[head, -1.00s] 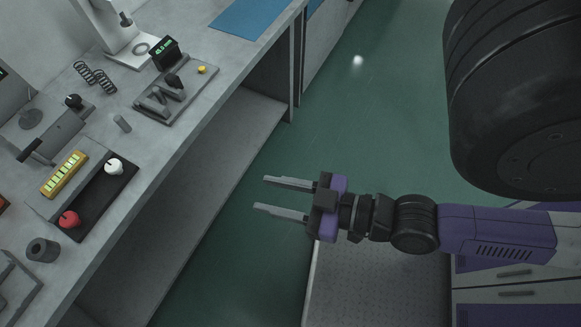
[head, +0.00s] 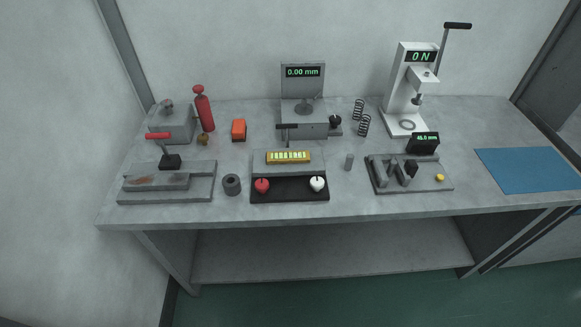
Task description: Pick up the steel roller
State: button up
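Left of the roller are a black tray (head: 290,195) with knobs, a yellow level (head: 289,157) and a dark ring (head: 232,184). Right are the fixture plate (head: 434,184) and a blue mat (head: 528,170). Behind are springs (head: 363,125) and a white press (head: 401,90).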

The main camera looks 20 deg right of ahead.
aim_at(231, 186)
jog(key=i+j+u, duration=0.2)
jog(key=u, duration=0.15)
jog(key=i+j+u, duration=0.2)
jog(key=u, duration=0.2)
jog(key=i+j+u, duration=0.15)
jog(key=u, duration=0.2)
jog(key=i+l, duration=0.05)
jog(key=i, duration=0.05)
